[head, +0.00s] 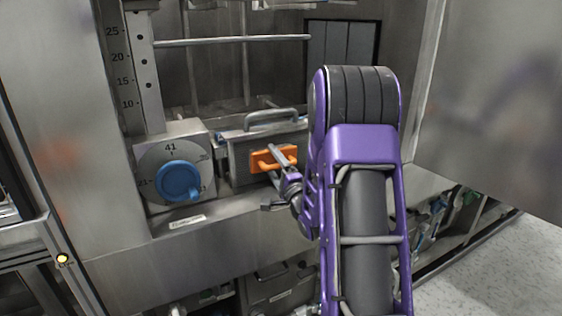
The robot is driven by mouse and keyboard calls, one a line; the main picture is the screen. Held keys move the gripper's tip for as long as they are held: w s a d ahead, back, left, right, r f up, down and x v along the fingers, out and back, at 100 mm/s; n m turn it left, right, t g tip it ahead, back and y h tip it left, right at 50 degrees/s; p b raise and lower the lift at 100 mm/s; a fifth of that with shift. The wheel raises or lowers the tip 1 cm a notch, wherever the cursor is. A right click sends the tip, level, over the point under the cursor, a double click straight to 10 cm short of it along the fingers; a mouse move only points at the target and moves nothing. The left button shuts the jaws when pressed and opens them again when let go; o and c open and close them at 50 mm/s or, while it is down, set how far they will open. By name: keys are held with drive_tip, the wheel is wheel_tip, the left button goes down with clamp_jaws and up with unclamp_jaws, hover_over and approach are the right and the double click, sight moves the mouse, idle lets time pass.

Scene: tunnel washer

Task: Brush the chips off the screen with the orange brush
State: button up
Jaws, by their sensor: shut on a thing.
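The orange brush (261,156) is near the middle of the head view, in front of a grey metal box front. My gripper (277,162) is shut on the brush and reaches in from the right with my purple arm behind it. The fingers cover part of the brush, and its bristles are hidden. I cannot tell whether the brush touches the metal behind it. I cannot clearly pick out the screen, and chips are too small or hidden to make out.
A grey box with a bar handle (271,117) sits behind the brush. A blue knob (178,181) on a dial is to the left. A horizontal rail (230,40) crosses above. A metal ledge (210,242) runs below. My arm hides much of the right side.

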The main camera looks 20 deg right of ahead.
sight(277, 167)
drive_tip(key=shift+a, duration=0.45)
drive_tip(key=shift+s+d, duration=0.1)
drive_tip(key=shift+s, duration=0.35)
drive_tip(key=shift+s+d, duration=0.15)
drive_tip(key=shift+s, duration=2.45)
drive_tip(key=shift+s, duration=1.5)
